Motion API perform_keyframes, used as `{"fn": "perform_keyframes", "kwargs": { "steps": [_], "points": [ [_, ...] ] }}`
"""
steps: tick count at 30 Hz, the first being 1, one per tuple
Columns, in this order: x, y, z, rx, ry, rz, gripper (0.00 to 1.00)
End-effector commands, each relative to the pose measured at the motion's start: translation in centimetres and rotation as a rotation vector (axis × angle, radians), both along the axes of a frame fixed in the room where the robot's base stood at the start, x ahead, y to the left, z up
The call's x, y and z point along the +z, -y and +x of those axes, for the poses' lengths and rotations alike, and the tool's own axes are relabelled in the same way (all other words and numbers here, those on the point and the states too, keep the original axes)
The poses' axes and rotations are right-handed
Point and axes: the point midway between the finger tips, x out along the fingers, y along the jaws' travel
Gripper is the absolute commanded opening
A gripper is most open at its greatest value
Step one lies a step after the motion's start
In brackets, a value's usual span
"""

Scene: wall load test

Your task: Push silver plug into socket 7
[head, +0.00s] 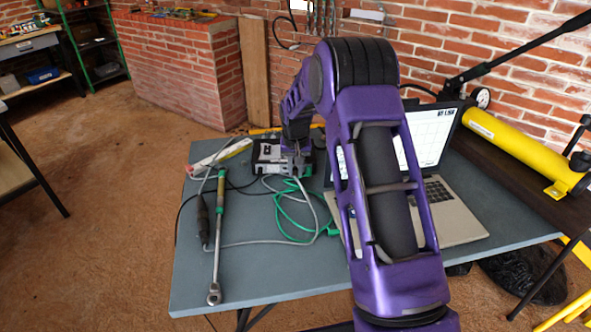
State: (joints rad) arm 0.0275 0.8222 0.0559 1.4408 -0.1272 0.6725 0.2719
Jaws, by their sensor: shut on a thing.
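My purple arm reaches across the grey table, and its gripper (297,159) points down at the right end of a small black-and-white box (268,154). The gripper is shut on what looks like the silver plug, with a grey cable (311,192) running down from it. The plug itself is mostly hidden and very small, so I cannot tell whether it touches a socket. The box carries the connectors, but socket 7 and its number cannot be made out at this size. My wrist covers part of the box.
Green cable (290,215) loops and a torque wrench (216,240) lie on the table (245,272). A laptop (450,208) stands open at right, partly behind my arm. A yellow hydraulic pump (525,150) is farther right. The table's front left is mostly clear.

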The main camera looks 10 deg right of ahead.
Motion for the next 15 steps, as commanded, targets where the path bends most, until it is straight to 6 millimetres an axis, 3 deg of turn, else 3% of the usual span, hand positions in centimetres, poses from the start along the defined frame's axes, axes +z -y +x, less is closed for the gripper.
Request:
{"fn": "perform_keyframes", "kwargs": {
  "steps": [15],
  "points": [
    [0.05,0.1,0.54,0.0,0.002,0.0,0.0]
  ]
}}
